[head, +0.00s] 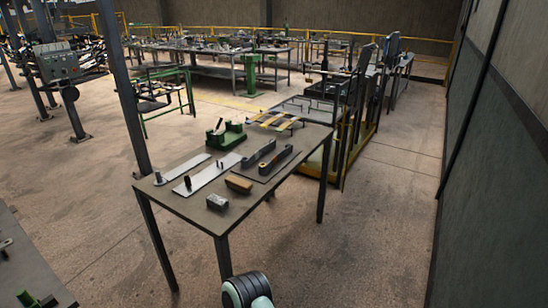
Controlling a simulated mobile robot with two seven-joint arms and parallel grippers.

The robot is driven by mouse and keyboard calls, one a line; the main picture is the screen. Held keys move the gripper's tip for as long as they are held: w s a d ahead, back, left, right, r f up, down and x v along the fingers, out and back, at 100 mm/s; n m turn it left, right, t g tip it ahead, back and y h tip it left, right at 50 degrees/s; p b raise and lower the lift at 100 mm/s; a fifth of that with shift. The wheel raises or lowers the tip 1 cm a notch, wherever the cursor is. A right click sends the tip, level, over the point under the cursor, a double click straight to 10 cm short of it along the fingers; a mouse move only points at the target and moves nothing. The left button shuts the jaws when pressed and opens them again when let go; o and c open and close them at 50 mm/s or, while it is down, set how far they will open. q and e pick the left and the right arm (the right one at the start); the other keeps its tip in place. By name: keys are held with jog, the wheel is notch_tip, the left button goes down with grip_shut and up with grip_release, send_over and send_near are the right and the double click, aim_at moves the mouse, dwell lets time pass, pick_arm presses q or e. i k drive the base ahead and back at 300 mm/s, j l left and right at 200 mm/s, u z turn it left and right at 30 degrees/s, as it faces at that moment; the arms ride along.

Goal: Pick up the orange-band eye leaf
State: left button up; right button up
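The table (165,201) stands in the middle of the head view. On it lie two flat pale metal strips, one at the back left (187,166) and a longer one (222,170) in front of it, with small dark upright pieces on them. Two dark grey bars, one farther (259,153) and one nearer (277,161), lie on the right half; a small orange-red spot shows at the nearer bar's left end. I cannot tell which piece is the orange-band eye leaf at this size. Neither of my grippers is in view.
A green fixture (228,137) stands at the table's back; a tan block (238,184) and a grey block (216,202) lie near its front. A rack with yellow strips (272,121) stands behind. Floor is open left and right; a wall (500,190) closes the right.

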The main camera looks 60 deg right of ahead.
aim_at(264, 169)
jog(key=l+u, duration=0.1)
jog(key=l, duration=2.1)
jog(key=l+u, duration=0.15)
jog(key=l, duration=0.35)
jog(key=k+l+u, duration=0.2)
jog(key=l, duration=0.9)
jog(key=i+l+u, duration=0.15)
jog(key=l, duration=0.4)
